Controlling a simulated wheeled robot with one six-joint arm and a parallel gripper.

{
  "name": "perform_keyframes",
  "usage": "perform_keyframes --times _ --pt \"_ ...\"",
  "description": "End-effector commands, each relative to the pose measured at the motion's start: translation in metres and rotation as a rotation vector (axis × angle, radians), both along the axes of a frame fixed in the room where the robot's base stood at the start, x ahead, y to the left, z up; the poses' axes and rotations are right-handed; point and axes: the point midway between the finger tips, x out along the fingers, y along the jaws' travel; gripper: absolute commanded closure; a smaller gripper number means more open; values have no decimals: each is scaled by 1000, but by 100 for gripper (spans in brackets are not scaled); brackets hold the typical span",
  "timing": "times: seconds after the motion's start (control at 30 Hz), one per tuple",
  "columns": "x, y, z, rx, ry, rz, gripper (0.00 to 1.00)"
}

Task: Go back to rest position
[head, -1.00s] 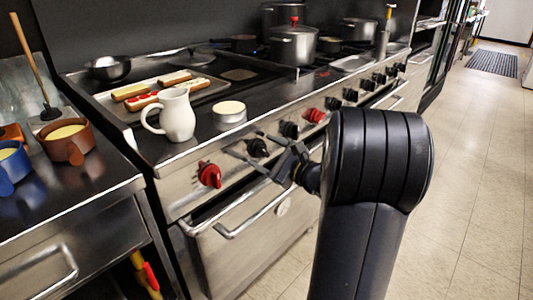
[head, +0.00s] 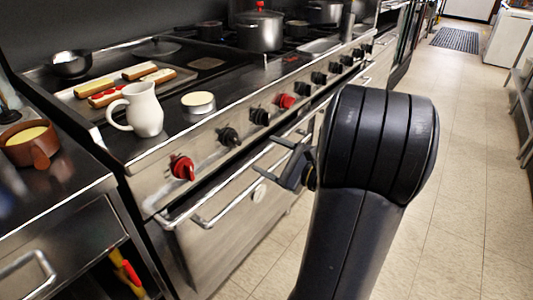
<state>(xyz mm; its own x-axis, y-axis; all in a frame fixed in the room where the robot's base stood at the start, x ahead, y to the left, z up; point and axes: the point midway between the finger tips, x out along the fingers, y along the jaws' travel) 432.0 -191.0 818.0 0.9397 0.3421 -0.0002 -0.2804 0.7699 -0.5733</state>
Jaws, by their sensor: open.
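My gripper (head: 278,163) is in front of the stove's oven front in the head view, at the left of my dark arm. Its jaws are apart and nothing shows between them. Part of the gripper is hidden behind my arm's large black joint. The stove (head: 150,150) has several black and red knobs and a long oven handle (head: 215,212). In the picture the gripper overlaps the oven front; I cannot tell the gap between them.
A white pitcher (head: 143,109) and a round tin (head: 198,102) stand near the stove's front edge. A tray (head: 72,97) holds several long pastries. Pots (head: 260,33) stand farther back. A brown cup (head: 29,146) is on the left counter. The tiled floor (head: 455,190) at right is clear.

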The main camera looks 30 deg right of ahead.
Motion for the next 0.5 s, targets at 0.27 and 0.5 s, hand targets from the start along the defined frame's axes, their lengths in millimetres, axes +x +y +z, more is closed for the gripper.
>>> perform_keyframes --times 0.27,0.5 --pt "1 1 0 -1 0 1 32" --pt "21 8 -1 -2 -1 4 32"
